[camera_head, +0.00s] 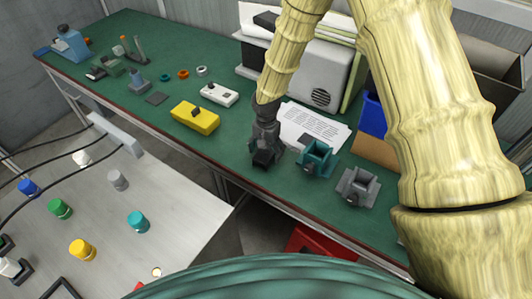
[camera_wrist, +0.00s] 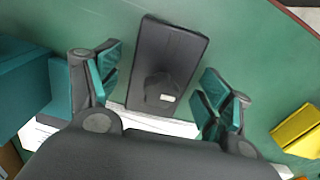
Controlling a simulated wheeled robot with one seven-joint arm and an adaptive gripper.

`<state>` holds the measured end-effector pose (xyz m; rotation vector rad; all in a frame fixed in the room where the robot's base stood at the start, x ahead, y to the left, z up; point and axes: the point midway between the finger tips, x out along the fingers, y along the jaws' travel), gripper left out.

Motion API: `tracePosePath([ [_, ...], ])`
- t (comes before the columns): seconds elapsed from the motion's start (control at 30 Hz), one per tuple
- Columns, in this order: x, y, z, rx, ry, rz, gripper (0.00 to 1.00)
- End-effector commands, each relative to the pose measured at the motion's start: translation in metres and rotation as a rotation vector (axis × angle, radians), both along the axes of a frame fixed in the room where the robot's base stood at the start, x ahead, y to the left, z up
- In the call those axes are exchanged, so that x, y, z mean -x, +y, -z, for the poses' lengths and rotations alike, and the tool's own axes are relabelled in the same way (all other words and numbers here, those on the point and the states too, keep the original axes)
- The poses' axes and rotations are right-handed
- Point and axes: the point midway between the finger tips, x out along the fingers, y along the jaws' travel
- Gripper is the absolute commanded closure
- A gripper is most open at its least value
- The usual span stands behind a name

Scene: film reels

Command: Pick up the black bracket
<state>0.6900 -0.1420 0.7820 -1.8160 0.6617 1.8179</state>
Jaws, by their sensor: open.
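The black bracket (camera_wrist: 178,48) is a dark, flat rectangular piece with a rounded raised part, on the green tabletop in the wrist view. My gripper (camera_wrist: 162,88) is open, with one teal-padded finger on each side of the bracket. A gap shows between each finger and the bracket, so it is not clamped. In the head view my gripper (camera_head: 264,150) points down near the front edge of the table. The bracket (camera_head: 262,159) shows there only as a dark patch at the fingertips, mostly hidden.
A teal open-topped block (camera_head: 315,158) and a grey one (camera_head: 357,187) stand right of my gripper. Printed paper (camera_head: 312,125) lies behind. A yellow box (camera_head: 195,117) and white device (camera_head: 219,94) sit left. Green tabletop (camera_head: 225,142) is bare between the yellow box and my gripper.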

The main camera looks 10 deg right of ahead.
Motion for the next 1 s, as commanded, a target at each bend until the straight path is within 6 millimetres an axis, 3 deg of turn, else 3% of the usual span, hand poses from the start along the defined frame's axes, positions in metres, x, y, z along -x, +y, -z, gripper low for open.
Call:
tracePosePath([
  [0.07,0.0,0.0,0.0,0.0,0.0,0.0,0.21],
  [0.3,0.0,0.0,0.0,0.0,0.0,0.0,0.65],
  [0.4,0.0,0.0,0.0,0.0,0.0,0.0,0.79],
  [0.73,0.0,0.0,-0.004,0.0,-0.001,0.0,0.79],
  [1.0,-0.001,0.0,-0.025,0.0,-0.003,0.0,0.79],
])
